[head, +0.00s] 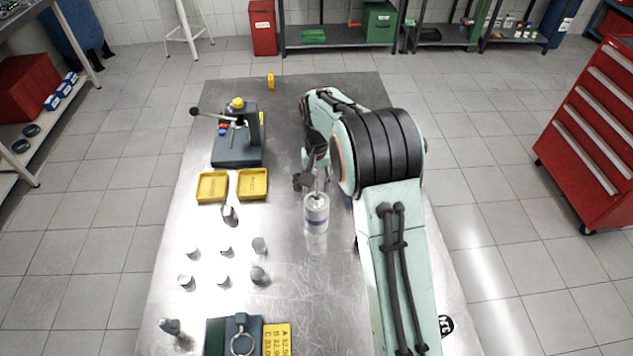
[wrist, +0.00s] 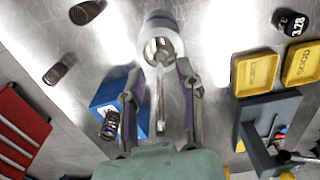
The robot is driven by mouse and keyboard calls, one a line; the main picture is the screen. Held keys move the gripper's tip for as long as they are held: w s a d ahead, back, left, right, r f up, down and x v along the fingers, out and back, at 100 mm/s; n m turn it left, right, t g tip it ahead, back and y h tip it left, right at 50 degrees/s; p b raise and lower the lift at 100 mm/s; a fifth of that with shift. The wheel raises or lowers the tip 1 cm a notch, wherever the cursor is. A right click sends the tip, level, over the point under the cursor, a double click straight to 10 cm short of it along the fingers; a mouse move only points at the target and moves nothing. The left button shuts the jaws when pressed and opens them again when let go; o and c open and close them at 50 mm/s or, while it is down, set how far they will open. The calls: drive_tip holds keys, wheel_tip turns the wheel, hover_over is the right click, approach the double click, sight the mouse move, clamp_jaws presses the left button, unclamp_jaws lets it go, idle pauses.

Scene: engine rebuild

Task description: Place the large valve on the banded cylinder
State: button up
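The banded cylinder (head: 317,219), white with a purple band, stands upright on the metal table; the wrist view shows its open top end (wrist: 160,22). A shiny metal valve (wrist: 160,95) has one end at the cylinder's mouth and its thin stem points back toward my gripper. Its stem also shows just above the cylinder in the head view (head: 316,186). My gripper (wrist: 159,75) is open, with one finger on each side of the stem and gaps between. I cannot tell how deep the valve sits in the cylinder.
Two yellow trays (head: 212,187) (head: 252,185) and a press (head: 238,157) stand to the left. Several small metal parts (head: 257,275) stand at the front left. A blue block (wrist: 108,95) is close to my gripper, near a coil spring (wrist: 110,125).

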drive_tip(key=shift+r, duration=0.1)
wheel_tip(320, 180, up, 12)
drive_tip(key=shift+r, duration=0.15)
drive_tip(key=s+d+r, duration=0.2)
drive_tip(key=s, duration=0.7)
drive_tip(key=s+d+r, duration=0.2)
drive_tip(key=s, duration=0.7)
drive_tip(key=s+f+n, duration=0.1)
drive_tip(key=s+f, duration=0.4)
drive_tip(key=s, duration=0.9)
drive_tip(key=shift+s+d+f+y, duration=0.15)
drive_tip(key=shift+s+d+y, duration=0.05)
drive_tip(key=shift+y, duration=0.2)
